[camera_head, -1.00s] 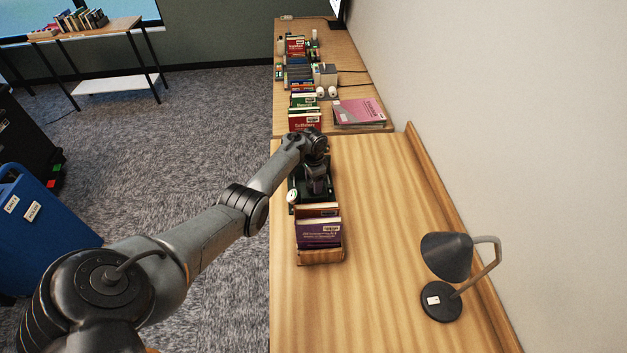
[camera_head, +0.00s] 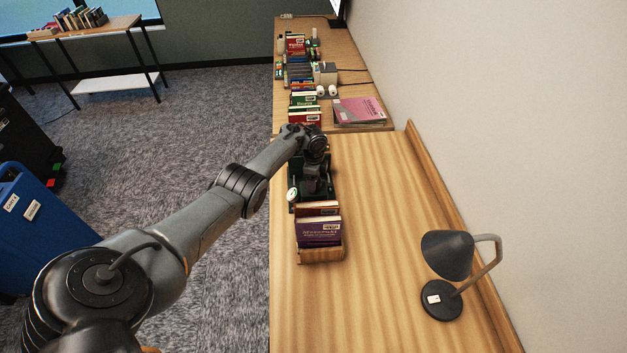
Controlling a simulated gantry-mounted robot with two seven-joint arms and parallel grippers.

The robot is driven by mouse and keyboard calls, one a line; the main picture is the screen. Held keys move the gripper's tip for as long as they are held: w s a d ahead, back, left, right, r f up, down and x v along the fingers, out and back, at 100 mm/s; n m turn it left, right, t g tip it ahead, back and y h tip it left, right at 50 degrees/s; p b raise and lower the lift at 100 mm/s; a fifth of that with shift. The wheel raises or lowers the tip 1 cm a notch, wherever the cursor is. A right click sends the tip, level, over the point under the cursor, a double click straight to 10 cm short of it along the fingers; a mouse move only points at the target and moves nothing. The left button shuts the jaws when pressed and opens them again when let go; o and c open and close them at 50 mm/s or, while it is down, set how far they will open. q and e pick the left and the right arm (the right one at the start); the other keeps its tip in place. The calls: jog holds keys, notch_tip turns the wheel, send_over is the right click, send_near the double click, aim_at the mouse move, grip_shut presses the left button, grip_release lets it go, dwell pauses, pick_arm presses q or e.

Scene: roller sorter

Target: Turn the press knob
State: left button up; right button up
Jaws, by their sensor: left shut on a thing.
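The press (camera_head: 296,206) is a dark green device on the near wooden desk, just behind a small box of books. A small white round part (camera_head: 292,195) shows at its left front. My left arm comes in from the left, and my left gripper (camera_head: 313,188) points down over the press. It is shut on a part at the press's top, which I take to be the press knob. The wrist and fingers hide the knob and most of the press top. My right gripper is not in view.
A wooden box (camera_head: 320,255) with purple and brown books stands right in front of the press. A black desk lamp (camera_head: 447,256) stands at the right. Books (camera_head: 305,118) and a pink booklet (camera_head: 359,111) lie on the far desk. The desk between press and wall is clear.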

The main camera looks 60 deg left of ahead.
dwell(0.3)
pick_arm(q)
jog(key=o, duration=1.1)
jog(key=shift+c, duration=0.2)
jog(key=shift+r, duration=0.1)
jog(key=shift+r, duration=0.3)
notch_tip(320, 180, up, 10)
jog(key=p, duration=0.3)
jog(key=shift+p, duration=0.35)
